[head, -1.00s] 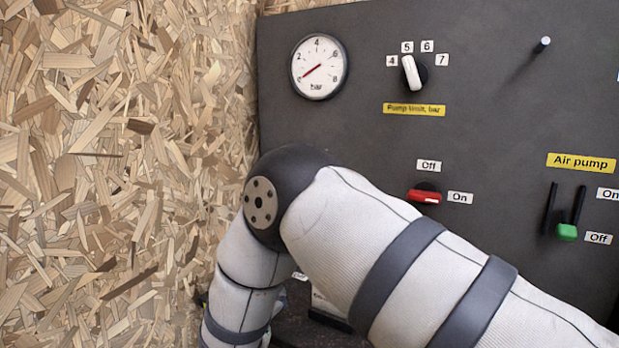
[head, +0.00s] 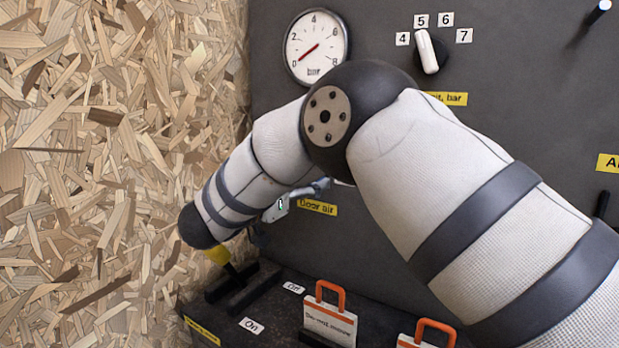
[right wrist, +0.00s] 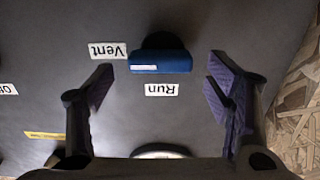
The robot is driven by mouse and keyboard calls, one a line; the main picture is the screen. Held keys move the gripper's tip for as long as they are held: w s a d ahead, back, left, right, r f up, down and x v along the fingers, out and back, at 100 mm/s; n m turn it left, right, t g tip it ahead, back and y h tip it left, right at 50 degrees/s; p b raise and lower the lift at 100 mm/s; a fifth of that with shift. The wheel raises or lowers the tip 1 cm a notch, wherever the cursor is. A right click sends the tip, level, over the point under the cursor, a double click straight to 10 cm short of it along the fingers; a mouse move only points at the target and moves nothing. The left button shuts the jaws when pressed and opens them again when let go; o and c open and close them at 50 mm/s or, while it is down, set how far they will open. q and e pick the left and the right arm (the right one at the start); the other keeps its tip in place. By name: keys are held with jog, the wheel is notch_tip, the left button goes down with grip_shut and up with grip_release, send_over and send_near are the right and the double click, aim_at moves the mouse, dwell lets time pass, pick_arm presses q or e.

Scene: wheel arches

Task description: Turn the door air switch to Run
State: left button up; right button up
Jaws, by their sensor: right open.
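The door air switch is a blue knob (right wrist: 160,62) on the dark panel in the right wrist view, which shows the panel upside down. Its white mark is at the knob's left end, on the side of the Vent label (right wrist: 108,50). The Run label (right wrist: 162,90) is just below the knob in that view. My right gripper (right wrist: 160,72) is open, its fingers to either side of the knob and apart from it. In the head view the yellow Door air label (head: 316,207) shows beside my right wrist; my arm hides the knob there.
A pressure gauge (head: 316,47) and white pump limit knob (head: 427,52) are above my arm. A yellow-handled lever (head: 219,256) and orange-handled tags (head: 330,312) stand on the lower ledge. A chipboard wall (head: 110,150) is close on the left.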

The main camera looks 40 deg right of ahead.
jog(key=x, duration=0.3)
jog(key=shift+w+d, duration=0.1)
jog(key=shift+d, duration=0.05)
jog(key=shift+c, duration=0.3)
jog(key=c, duration=1.1)
